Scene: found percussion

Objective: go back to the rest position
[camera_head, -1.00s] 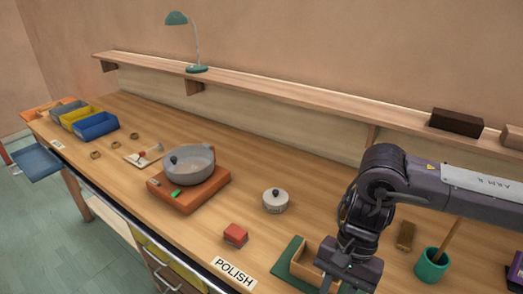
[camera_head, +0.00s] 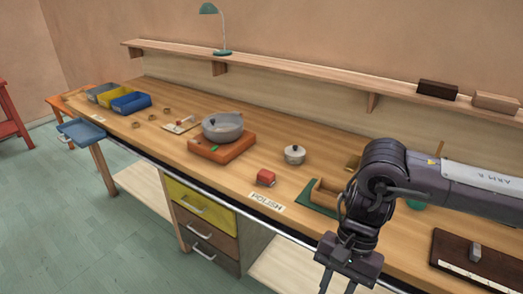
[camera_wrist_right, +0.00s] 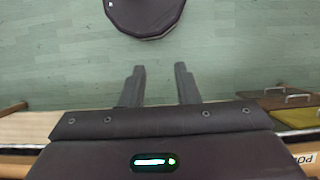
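My right gripper (camera_head: 338,284) hangs in front of the bench's front edge in the head view, pointing down. In the right wrist view its two fingers (camera_wrist_right: 159,70) are spread apart with only green floor between them, so it is open and empty. My left gripper is not in view. The wooden workbench (camera_head: 330,175) lies beyond the right arm, and the arm hides part of its right side.
Drawers (camera_head: 200,195) sit under the bench. The floor (camera_head: 100,235) at left is clear.

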